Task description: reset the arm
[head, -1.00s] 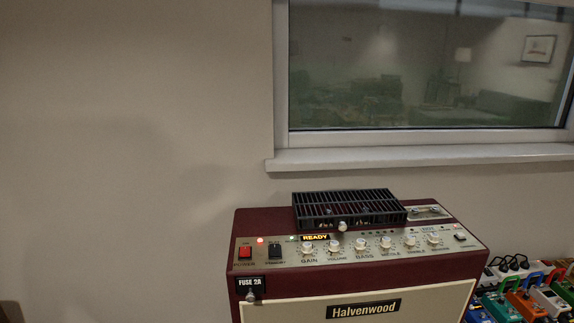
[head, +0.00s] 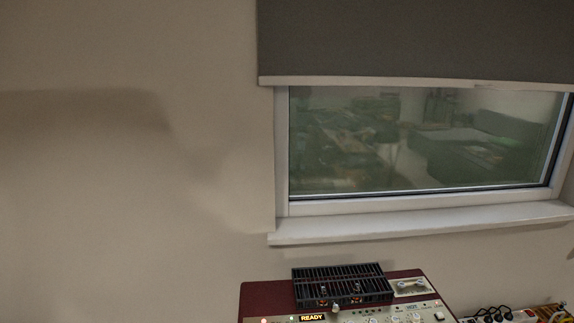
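The maroon amplifier (head: 267,296) stands at the bottom of the head view, cut off by the lower edge. Its control panel (head: 438,307) shows only in part. A lit READY label (head: 312,318) and a red light (head: 264,321) show at the bottom edge. The tops of a few knobs (head: 372,321) are just in view. A black slotted grille (head: 342,284) sits on top of the amplifier. No yellow card can be made out. Neither of my grippers is in view.
A window with a white sill (head: 420,226) is in the wall behind the amplifier, with a grey blind (head: 420,40) over its upper part. Pedals and black cables (head: 494,314) lie at the lower right. The wall (head: 130,200) at left is bare.

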